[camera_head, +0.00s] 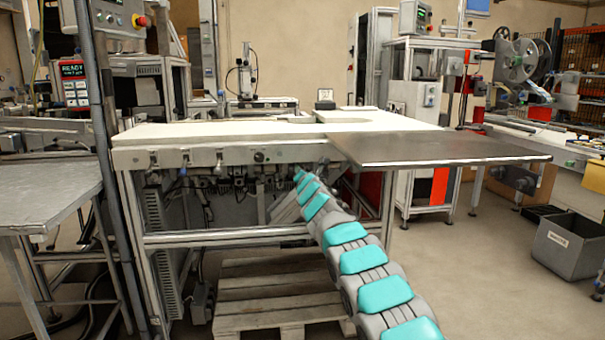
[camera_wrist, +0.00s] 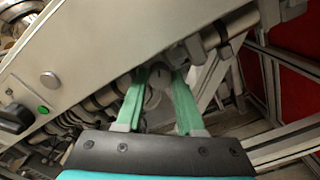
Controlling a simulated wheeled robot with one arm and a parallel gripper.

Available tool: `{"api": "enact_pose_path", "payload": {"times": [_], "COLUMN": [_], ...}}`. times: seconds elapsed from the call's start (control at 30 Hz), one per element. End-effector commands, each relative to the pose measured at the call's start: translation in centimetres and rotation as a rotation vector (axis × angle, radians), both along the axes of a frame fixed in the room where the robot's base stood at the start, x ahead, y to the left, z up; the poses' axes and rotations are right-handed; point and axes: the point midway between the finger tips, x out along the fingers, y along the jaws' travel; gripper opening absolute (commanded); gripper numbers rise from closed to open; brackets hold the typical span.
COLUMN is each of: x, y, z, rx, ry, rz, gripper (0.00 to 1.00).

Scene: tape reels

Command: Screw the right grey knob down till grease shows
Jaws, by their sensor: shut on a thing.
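In the wrist view, my gripper (camera_wrist: 160,78) has two green fingers closed on the sides of a grey knob (camera_wrist: 157,98). The knob sits below the edge of a pale metal panel (camera_wrist: 85,55), among pipes and fittings. The fingers hide its sides, and no grease can be made out around it. In the head view, my teal and grey arm reaches up to the underside of the machine table (camera_head: 125,158). My fingers and the held knob cannot be made out there.
In the wrist view, a round silver button (camera_wrist: 49,81), a green button (camera_wrist: 43,110) and a black knob (camera_wrist: 15,118) are on the panel. Frame bars and pipes crowd close right of the fingers. A dark plate (camera_head: 440,148) juts out above my arm; a wooden pallet (camera_head: 270,300) lies below.

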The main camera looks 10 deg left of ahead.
Motion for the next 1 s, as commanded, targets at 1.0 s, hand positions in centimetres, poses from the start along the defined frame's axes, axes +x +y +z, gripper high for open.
{"api": "enact_pose_path", "payload": {"times": [1.0], "x": [0.02], "y": [-0.07], "z": [-0.26], "rx": [0.93], "ry": [0.266], "rz": [0.001], "gripper": [0.0]}}
